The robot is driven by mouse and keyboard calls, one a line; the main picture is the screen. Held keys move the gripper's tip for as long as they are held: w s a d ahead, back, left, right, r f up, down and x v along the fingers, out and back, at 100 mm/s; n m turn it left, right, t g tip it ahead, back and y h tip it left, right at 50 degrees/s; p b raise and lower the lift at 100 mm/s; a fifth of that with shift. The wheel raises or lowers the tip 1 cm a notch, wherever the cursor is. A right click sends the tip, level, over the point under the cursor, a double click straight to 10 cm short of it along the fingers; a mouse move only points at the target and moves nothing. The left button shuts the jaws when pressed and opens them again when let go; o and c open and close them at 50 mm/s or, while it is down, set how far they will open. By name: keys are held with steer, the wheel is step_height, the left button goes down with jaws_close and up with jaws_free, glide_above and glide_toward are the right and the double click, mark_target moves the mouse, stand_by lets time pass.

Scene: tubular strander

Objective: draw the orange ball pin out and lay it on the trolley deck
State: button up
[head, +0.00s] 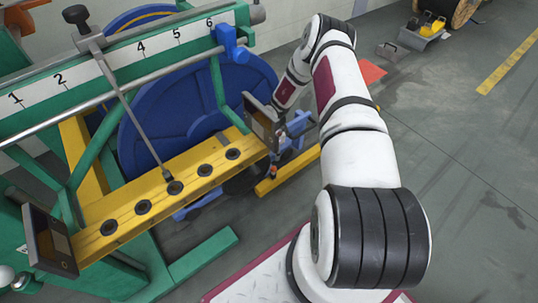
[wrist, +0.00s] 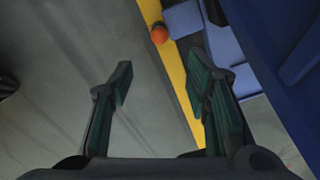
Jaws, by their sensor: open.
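The orange ball of the pin (wrist: 159,34) shows at the top of the wrist view, beside a yellow strip (wrist: 176,70) and blue parts. The rest of the pin cannot be made out. My gripper (wrist: 160,78) is open and empty, with its two dark green-padded fingers apart. The ball lies beyond the fingertips, roughly in line with the gap between them, and is not touched. I cannot identify the trolley deck for certain.
A yellow beam (head: 157,187) with several black-ringed holes runs below a numbered rail (head: 122,55). A rod stands in one hole. A large blue wheel (head: 180,115) stands behind. A dark panel (head: 262,119) is close to my gripper. Open grey floor (head: 460,190) lies at right.

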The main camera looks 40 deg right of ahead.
mark_target(273, 167)
steer(key=f+b, duration=0.3)
steer(key=f, duration=0.4)
steer(key=f+b, duration=0.3)
steer(key=f, duration=0.5)
steer(key=shift+w+a, duration=0.15)
steer(key=shift+w, duration=0.05)
jaws_close()
steer(key=shift+r+p, duration=2.5)
steer(key=shift+r, duration=2.3)
